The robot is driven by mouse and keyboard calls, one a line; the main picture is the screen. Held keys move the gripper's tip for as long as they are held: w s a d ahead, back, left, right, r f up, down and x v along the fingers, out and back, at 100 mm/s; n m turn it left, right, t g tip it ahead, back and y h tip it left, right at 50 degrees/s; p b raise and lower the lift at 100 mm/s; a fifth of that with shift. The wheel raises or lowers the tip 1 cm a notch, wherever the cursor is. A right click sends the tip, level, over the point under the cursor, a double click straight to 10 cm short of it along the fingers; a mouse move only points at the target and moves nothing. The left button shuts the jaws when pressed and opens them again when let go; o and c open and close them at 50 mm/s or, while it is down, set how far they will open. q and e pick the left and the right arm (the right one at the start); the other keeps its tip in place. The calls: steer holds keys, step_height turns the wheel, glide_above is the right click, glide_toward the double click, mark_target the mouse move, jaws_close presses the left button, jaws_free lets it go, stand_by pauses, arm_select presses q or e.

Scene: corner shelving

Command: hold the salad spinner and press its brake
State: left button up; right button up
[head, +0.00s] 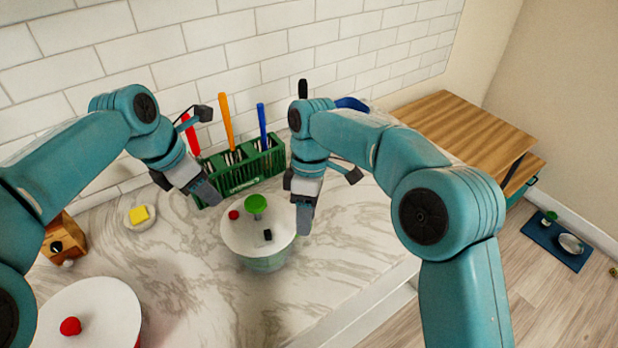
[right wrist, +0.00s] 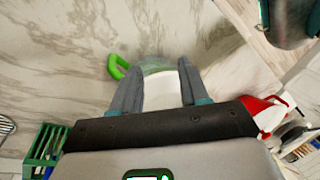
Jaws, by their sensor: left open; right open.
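The salad spinner stands upright on the marble counter, with a white lid (head: 240,238) over a clear greenish bowl (head: 266,264). A green knob (head: 256,205) rises from the lid. A small red button (head: 234,214) and a small black piece (head: 267,235) also sit on it; I cannot tell which is the brake. My left gripper (head: 207,193) is open and empty, above and left of the lid. My right gripper (head: 304,220) is open beside the lid's right edge. In the right wrist view, white and clear greenish parts show between its fingers (right wrist: 157,92); contact is unclear.
A green caddy (head: 240,172) with utensils stands behind the spinner by the tiled wall. A white-lidded container with a red knob (head: 70,326) is at the front left. Counter in front is clear.

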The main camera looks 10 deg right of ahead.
steer(key=w+d+r+n+t+h, duration=0.1)
steer(key=w+d+r+n+t, duration=0.15)
steer(key=w+r, duration=0.3)
steer(key=shift+n+t, duration=0.25)
steer(key=shift+n, duration=0.2)
steer(key=f, duration=0.9)
steer(key=s+f, duration=0.1)
steer(key=f, duration=0.3)
steer(key=shift+a+f, duration=0.15)
steer(key=shift+a, duration=0.1)
steer(key=shift+w+f, duration=0.25)
steer(key=shift+f, duration=0.4)
steer(key=shift+s+r, duration=0.1)
jaws_close()
steer(key=shift+c, duration=0.4)
jaws_free()
